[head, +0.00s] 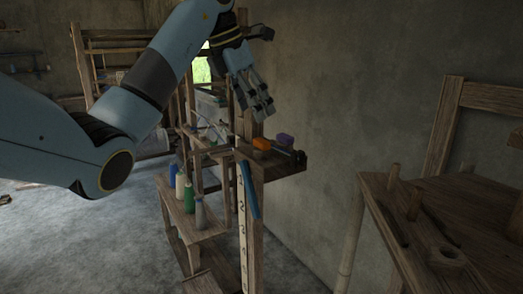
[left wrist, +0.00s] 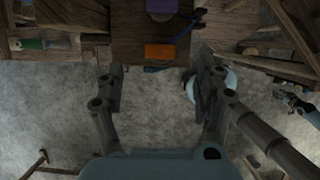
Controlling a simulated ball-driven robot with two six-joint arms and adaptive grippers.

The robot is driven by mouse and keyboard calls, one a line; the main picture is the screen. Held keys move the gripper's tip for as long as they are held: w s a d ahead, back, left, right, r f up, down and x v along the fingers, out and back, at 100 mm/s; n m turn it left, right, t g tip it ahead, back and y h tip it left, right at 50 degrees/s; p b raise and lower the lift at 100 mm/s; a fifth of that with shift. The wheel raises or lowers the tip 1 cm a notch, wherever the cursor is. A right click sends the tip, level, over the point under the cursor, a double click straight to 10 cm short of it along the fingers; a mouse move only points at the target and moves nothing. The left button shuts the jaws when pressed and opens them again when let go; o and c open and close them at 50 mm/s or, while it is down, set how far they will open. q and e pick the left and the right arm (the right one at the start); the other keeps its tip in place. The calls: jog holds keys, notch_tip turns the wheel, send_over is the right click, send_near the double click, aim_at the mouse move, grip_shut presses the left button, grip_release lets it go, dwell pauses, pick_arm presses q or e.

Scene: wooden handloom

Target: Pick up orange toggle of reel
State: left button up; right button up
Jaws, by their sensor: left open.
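The orange toggle (head: 262,144) is a small block on the dark wooden ledge of the loom, beside a purple block (head: 284,139). In the left wrist view the orange block (left wrist: 159,51) sits near the ledge's edge, just beyond the space between my fingers. My left gripper (head: 259,108) is open and empty, above the orange toggle and apart from it. Its two spread fingers also show in the left wrist view (left wrist: 160,88). A small dark and pale blue part at that view's right edge may be my right gripper; its jaws are unclear.
A blue tool (head: 249,190) hangs by a numbered post (head: 242,229). Several bottles, one of them green (head: 189,195), stand on a low wooden bench. A wooden bench with pegs (head: 443,232) stands at the right. The wall is close behind the ledge.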

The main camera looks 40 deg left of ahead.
aim_at(264, 140)
pick_arm(q)
jog(key=b+x, duration=0.3)
jog(key=x, duration=0.1)
jog(key=shift+d+f+b, duration=0.1)
jog(key=shift+f+b, duration=0.15)
jog(key=shift+b, duration=0.05)
jog(key=b+x, duration=0.3)
jog(key=shift+s, duration=0.2)
jog(key=shift+w+f, duration=0.25)
jog(key=shift+f, duration=0.25)
jog(key=shift+w+f+p, duration=0.2)
jog(key=shift+f+p, duration=0.1)
jog(key=shift+f, duration=0.05)
jog(key=c, duration=0.8)
jog(key=shift+c, duration=0.6)
